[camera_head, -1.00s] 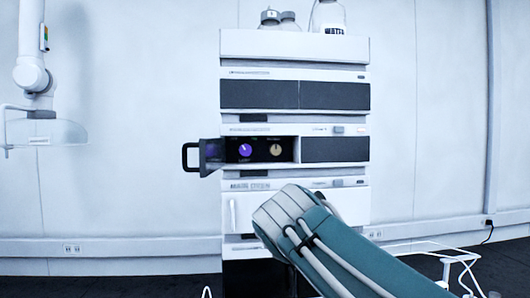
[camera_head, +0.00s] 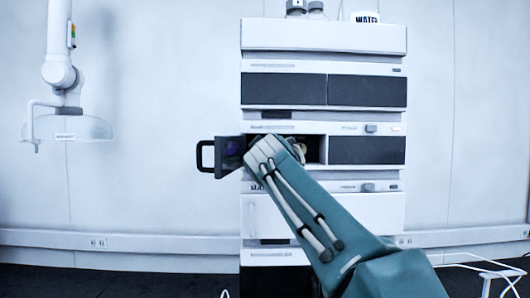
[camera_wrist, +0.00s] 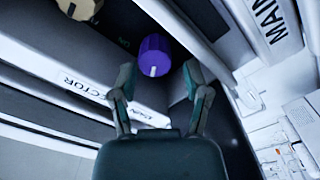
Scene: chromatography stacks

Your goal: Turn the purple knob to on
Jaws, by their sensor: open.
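The purple knob (camera_wrist: 154,56) shows in the wrist view on the dark panel, with a white pointer mark on its lower front. My gripper (camera_wrist: 159,76) is open, with one fingertip on each side just below the knob in the picture. The knob sits between and slightly beyond the tips; I cannot tell whether either touches it. Nothing is held.
A beige knob (camera_wrist: 78,8) is on the same panel. The opened door (camera_head: 229,153) with its dark handle (camera_head: 204,156) stands out left of the recess.

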